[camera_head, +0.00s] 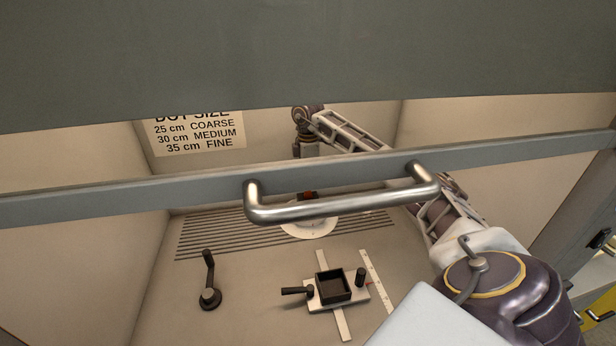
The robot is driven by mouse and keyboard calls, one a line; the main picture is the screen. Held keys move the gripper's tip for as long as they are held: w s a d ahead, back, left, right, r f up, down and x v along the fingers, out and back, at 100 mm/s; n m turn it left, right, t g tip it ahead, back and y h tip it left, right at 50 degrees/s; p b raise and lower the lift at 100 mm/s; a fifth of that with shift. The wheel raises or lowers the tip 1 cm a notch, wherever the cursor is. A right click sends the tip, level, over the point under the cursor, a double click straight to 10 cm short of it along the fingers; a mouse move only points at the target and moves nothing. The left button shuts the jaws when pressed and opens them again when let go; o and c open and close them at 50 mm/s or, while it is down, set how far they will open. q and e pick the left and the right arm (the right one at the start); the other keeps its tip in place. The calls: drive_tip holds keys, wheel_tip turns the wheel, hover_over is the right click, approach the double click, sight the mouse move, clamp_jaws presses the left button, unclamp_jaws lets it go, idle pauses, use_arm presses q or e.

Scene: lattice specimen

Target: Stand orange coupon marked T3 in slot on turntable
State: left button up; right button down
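A small orange-red piece (308,195), likely the coupon, shows in the gap between the grey sash bar and its handle, with dark parts beside it. Its T3 mark cannot be read. The white round turntable (308,230) is below it, partly covered by the handle; its slot is hidden. My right arm comes in from the right, bends behind the sash and points down above the turntable. The bar hides most of my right gripper, so its fingers and any contact with the orange piece cannot be made out. My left gripper is not in view.
A sash bar with a metal handle (340,205) crosses the view. On the booth floor stand a black crank (209,296) and a white carriage with a black square box (333,286) on a rail beside a ruler. A grille (215,235) and a dot-size sign (200,134) are behind.

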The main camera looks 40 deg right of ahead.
drive_tip(key=shift+f, duration=0.5)
idle(0.7)
drive_tip(key=c, duration=1.5)
unclamp_jaws()
drive_tip(key=shift+o, duration=0.2)
drive_tip(key=o, duration=0.5)
drive_tip(key=shift+r, duration=0.1)
drive_tip(key=shift+r+p, duration=1.95)
drive_tip(key=shift+r, duration=0.5)
